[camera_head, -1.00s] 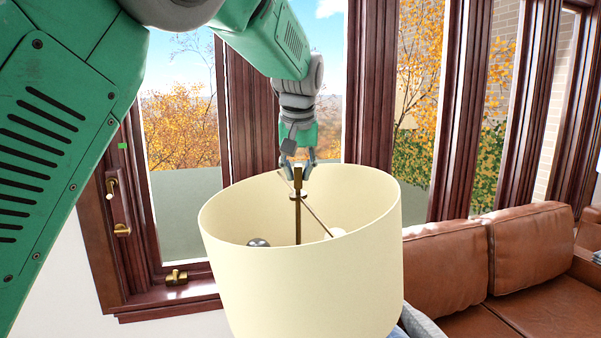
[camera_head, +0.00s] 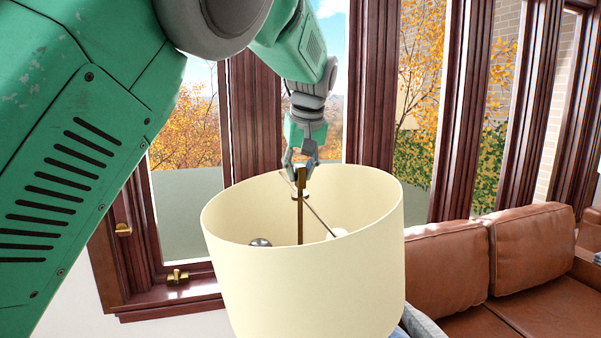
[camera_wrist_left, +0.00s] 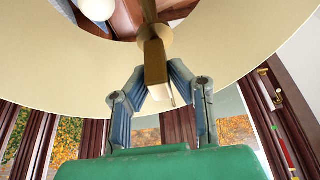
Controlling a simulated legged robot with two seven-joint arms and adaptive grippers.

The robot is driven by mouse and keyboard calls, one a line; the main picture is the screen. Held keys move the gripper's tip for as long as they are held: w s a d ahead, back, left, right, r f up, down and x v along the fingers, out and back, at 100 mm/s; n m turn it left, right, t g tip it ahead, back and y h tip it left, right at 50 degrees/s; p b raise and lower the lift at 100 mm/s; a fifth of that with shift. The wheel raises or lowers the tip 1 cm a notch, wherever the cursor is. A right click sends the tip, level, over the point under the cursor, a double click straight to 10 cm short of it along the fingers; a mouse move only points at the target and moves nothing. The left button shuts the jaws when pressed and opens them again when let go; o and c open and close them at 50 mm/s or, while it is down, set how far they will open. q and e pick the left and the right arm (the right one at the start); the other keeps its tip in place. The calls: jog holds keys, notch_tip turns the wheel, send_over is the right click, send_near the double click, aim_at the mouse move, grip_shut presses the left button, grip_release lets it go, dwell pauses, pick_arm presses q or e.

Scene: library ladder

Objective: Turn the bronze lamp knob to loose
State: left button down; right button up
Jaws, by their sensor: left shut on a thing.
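The bronze lamp knob (camera_head: 301,177) is a small upright piece on top of the lamp's centre rod, inside the open top of a cream lampshade (camera_head: 305,275). My left gripper (camera_head: 300,172) comes down from above with its fingers on the knob. In the left wrist view the fingertips (camera_wrist_left: 157,88) close on the flat bronze knob (camera_wrist_left: 154,62) from both sides. The far side of the knob is partly hidden by the fingers. My right gripper is not in view.
A brown leather sofa (camera_head: 510,265) stands to the right of the shade. Dark wooden window frames (camera_head: 375,85) rise behind. A brass window latch (camera_head: 177,276) is at lower left. Two bulbs (camera_head: 337,232) sit inside the shade.

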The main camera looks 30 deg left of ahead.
pick_arm(q)
jog(key=c, duration=1.5)
grip_release()
jog(key=shift+d+f, duration=0.1)
jog(key=shift+f, duration=0.15)
jog(key=shift+c, duration=0.2)
jog(key=shift+o, duration=0.3)
jog(key=shift+r, duration=0.1)
jog(key=shift+r, duration=0.1)
jog(key=v, duration=1.1)
jog(key=shift+r, duration=0.35)
jog(key=shift+w, duration=0.1)
